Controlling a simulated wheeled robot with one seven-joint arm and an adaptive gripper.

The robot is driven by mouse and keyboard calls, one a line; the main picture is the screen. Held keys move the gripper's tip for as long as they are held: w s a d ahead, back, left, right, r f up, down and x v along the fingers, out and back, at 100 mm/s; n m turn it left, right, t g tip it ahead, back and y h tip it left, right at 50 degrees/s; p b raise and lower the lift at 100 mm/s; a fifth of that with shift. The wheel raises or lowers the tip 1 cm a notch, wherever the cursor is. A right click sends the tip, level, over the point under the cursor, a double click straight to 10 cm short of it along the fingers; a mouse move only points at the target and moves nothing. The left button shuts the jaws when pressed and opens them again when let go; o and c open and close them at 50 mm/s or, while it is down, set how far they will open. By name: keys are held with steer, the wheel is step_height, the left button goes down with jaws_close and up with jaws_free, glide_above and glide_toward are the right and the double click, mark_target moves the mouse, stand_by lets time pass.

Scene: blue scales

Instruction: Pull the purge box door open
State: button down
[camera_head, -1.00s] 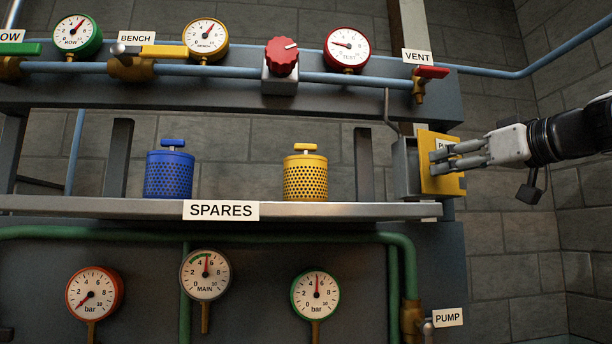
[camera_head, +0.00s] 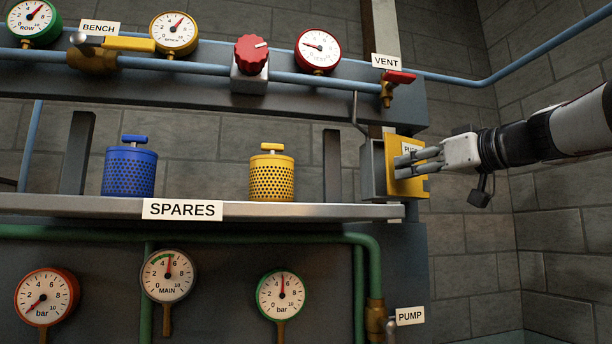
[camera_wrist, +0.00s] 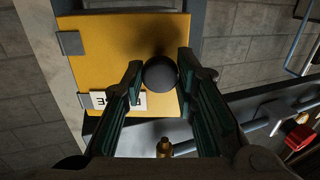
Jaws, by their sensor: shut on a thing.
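The purge box (camera_head: 373,167) is a small grey box at the right end of the shelf. Its yellow door (camera_head: 421,186) carries a partly hidden white label; the door also shows in the wrist view (camera_wrist: 115,55), with grey hinges along its left side. A dark round knob (camera_wrist: 160,75) stands on the door. My gripper (camera_head: 405,160) reaches in from the right and is shut on the knob, with a finger on each side in the wrist view (camera_wrist: 160,80).
The red VENT lever (camera_head: 399,77) sits just above the box. The shelf (camera_head: 300,211) holds a blue canister (camera_head: 129,172) and a yellow canister (camera_head: 271,178). A green pipe (camera_head: 368,250) runs below. The space right of the door is clear apart from my arm.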

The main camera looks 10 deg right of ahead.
steer(key=s+d+b, duration=0.4)
steer(key=d, duration=0.4)
steer(key=shift+r, duration=0.15)
stand_by(0.4)
steer(key=shift+d, duration=0.1)
steer(key=c, duration=1.2)
jaws_free()
steer(key=shift+w, duration=0.3)
steer(key=shift+c, duration=0.2)
